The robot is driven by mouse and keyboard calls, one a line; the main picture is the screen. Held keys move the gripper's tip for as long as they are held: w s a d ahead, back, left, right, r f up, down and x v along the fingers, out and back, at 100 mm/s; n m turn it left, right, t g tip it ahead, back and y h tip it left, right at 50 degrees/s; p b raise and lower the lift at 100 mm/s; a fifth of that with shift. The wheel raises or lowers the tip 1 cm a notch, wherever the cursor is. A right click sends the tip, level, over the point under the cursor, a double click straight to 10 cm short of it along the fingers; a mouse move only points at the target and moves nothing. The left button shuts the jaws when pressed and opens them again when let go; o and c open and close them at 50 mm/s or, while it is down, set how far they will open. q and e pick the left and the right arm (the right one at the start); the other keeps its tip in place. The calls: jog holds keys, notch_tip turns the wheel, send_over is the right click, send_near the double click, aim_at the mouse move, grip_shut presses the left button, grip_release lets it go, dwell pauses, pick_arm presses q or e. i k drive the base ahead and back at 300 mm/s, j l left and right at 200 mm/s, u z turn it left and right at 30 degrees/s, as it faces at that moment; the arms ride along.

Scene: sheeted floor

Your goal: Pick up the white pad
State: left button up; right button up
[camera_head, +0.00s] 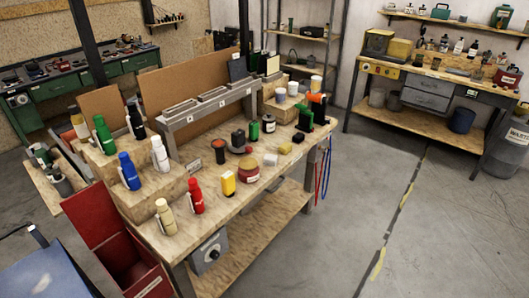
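A small pale, whitish block (270,160) lies on the wooden workbench top, toward its right half; it looks like the white pad, though it is small in this view. A red-and-tan round jar (249,171) stands just to its left and nearer. A yellowish block (285,148) lies just to its right and farther back. Neither of my grippers shows in the head view.
A red open bin (123,255) stands at the front left. Open grey floor (330,240) lies to the right.

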aim_at(269, 160)
jog(key=i+l+u, duration=0.35)
jog(key=i+l, duration=0.2)
jog(key=i+l+u, duration=0.4)
jog(key=l, duration=0.3)
jog(key=i, duration=0.1)
